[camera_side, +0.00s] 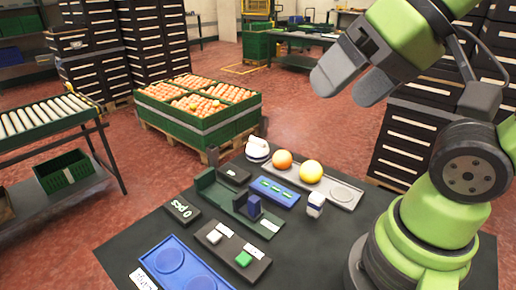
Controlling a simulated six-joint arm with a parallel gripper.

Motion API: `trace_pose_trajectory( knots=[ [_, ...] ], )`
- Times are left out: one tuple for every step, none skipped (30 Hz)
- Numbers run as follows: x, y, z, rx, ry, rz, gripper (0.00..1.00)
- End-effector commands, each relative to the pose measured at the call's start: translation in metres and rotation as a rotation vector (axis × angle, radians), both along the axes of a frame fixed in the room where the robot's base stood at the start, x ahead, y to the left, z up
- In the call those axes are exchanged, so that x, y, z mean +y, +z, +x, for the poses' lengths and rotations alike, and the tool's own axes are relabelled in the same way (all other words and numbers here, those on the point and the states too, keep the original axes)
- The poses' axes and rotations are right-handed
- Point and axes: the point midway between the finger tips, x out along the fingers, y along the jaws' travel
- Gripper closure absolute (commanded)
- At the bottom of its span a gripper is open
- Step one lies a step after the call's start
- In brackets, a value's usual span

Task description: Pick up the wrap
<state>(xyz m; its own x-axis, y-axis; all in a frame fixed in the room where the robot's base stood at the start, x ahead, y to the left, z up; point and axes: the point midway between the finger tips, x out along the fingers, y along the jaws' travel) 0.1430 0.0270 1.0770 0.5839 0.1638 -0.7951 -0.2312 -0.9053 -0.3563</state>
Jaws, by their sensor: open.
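No object on the dark table is plainly labelled as the wrap, and I cannot tell for sure which one it is. A small white piece with a dark blue band (316,204) stands upright right of the middle. A rounded white object with a dark band (257,149) sits at the far edge. A small blue upright block (254,207) stands in a dark green fixture (228,203). My gripper (352,82) is open and empty, high above the table's far right side, well apart from all of these.
A grey tray (343,194) holds an orange (282,159) and a yellow fruit (311,171). A blue plate with green marks (271,190), a button box (232,249), a counter (182,209) and a blue two-circle tray (182,268) crowd the table. A crate of oranges (205,130) stands behind.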

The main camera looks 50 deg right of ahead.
Motion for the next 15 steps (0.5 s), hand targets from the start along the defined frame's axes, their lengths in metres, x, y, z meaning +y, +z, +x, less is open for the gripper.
trace_pose_trajectory(
  knots=[
    [0.0, 0.0, 0.0, 0.0, 0.0, 0.0, 0.13],
    [0.0, 0.0, 0.0, 0.0, 0.0, 0.0, 0.13],
    [0.0, 0.0, 0.0, 0.0, 0.0, 0.0, 0.13],
    [0.0, 0.0, 0.0, 0.0, 0.0, 0.0, 0.13],
    [0.0, 0.0, 0.0, 0.0, 0.0, 0.0, 0.13],
    [0.0, 0.0, 0.0, 0.0, 0.0, 0.0, 0.13],
    [0.0, 0.0, 0.0, 0.0, 0.0, 0.0, 0.13],
    [0.0, 0.0, 0.001, 0.002, -0.002, 0.0, 0.13],
    [-0.001, 0.001, 0.003, 0.005, -0.008, -0.003, 0.13],
    [-0.002, 0.002, 0.006, 0.01, -0.014, -0.005, 0.13],
    [-0.004, 0.002, 0.01, 0.016, -0.022, -0.009, 0.13],
    [-0.007, 0.004, 0.017, 0.028, -0.038, -0.016, 0.13],
    [-0.009, 0.005, 0.024, 0.037, -0.052, -0.023, 0.13],
    [-0.013, 0.006, 0.032, 0.049, -0.069, -0.029, 0.13],
    [-0.018, 0.006, 0.045, 0.066, -0.093, -0.041, 0.13]
  ],
)
